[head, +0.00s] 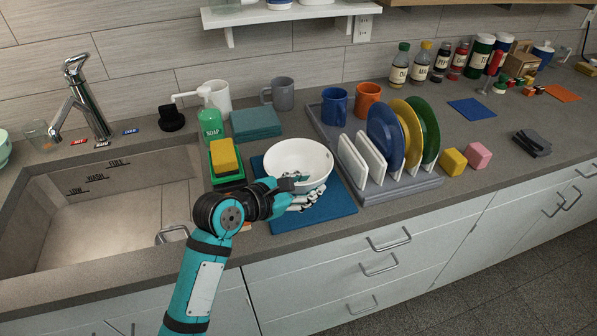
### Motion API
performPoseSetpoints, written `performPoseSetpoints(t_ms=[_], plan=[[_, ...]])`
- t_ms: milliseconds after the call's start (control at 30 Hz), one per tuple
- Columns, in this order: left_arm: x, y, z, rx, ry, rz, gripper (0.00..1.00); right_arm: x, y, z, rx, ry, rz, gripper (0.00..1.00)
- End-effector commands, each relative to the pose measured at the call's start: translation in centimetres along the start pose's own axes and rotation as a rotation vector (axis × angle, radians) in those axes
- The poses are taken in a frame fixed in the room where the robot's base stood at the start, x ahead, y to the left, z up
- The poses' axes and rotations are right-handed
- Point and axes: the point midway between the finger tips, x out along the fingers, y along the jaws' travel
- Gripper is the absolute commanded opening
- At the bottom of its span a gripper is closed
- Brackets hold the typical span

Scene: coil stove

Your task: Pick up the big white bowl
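The big white bowl (299,156) is at the middle of the counter, over a blue mat (318,214). My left gripper (297,190) is at the bowl's near side. One finger reaches over the near rim and the other is outside, below the rim. The fingers are apart with the bowl's wall between them; I cannot tell whether they press on it. The gripper hides part of the bowl's near wall. My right gripper is not in view.
A dish rack (403,188) with plates stands close right of the bowl. A green tray (228,184) with a yellow sponge (224,155) and a soap bottle (210,121) are on the left, beside the sink (110,222). Mugs stand behind.

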Motion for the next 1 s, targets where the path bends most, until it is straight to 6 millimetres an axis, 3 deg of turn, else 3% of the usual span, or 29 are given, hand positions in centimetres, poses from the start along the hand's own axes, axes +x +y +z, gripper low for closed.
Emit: performPoseSetpoints(t_ms=[400,667,933,1000], plan=[[4.9,0.7,-0.3,0.001,0.001,0.0,0.33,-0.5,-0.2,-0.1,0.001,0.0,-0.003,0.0],[5.3,0.6,-0.4,0.0,0.001,0.001,0.33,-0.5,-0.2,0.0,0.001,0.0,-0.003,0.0],[5.3,0.6,-0.4,0.0,0.001,0.001,0.01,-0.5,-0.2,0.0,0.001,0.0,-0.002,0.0],[5.2,0.6,-0.4,0.0,0.001,0.001,0.0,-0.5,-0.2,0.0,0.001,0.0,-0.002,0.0]])
